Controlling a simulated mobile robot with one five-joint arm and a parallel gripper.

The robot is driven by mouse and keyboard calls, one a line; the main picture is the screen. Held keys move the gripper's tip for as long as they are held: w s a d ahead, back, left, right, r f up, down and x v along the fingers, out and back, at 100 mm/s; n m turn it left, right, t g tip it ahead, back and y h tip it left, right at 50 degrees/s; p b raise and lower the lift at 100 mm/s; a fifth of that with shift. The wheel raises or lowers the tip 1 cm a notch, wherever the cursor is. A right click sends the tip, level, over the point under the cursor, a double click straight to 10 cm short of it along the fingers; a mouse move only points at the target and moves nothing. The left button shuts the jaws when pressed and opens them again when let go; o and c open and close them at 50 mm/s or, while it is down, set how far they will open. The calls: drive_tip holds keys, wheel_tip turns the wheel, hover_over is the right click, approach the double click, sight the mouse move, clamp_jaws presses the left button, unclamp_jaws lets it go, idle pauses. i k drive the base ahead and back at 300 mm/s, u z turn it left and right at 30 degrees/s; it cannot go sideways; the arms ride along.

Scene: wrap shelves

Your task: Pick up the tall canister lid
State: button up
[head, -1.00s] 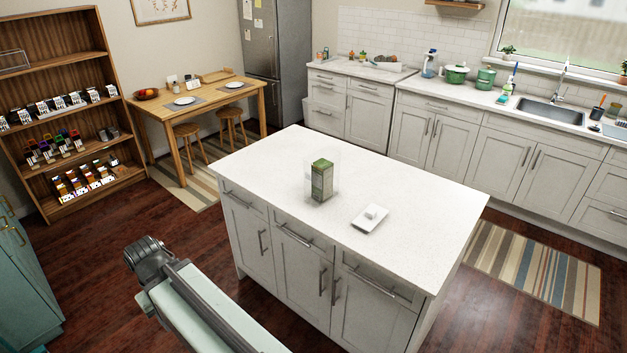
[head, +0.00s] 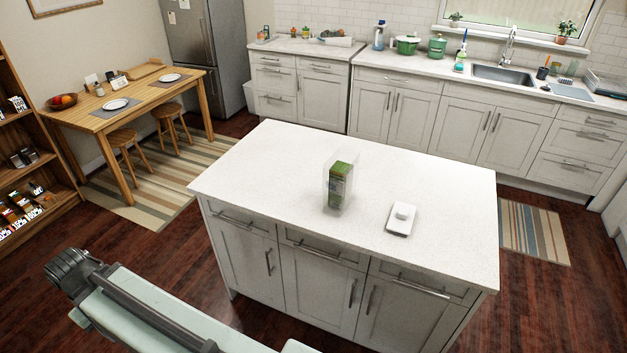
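The tall canister lid (head: 401,220) is a white, flat rectangular piece with a raised knob, lying on the white island top (head: 270,165). To its left stands a tall clear canister (head: 338,186) with a green and brown package inside. In the head view my arm crosses the lower left, over the floor in front of the island, well away from the lid. The dark grey end of my arm (head: 75,272) shows there, but I cannot make out fingers or whether it is open or shut.
The island has drawers and doors on its front, and much of its top is bare. A wooden table (head: 150,95) with plates and stools stands at the back left. A shelf (head: 60,150) is at the left edge. A striped rug (head: 533,232) lies right of the island.

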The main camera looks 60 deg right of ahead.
sight(394, 225)
drive_tip(key=z, duration=0.3)
drive_tip(key=i, duration=0.1)
drive_tip(key=z, duration=2)
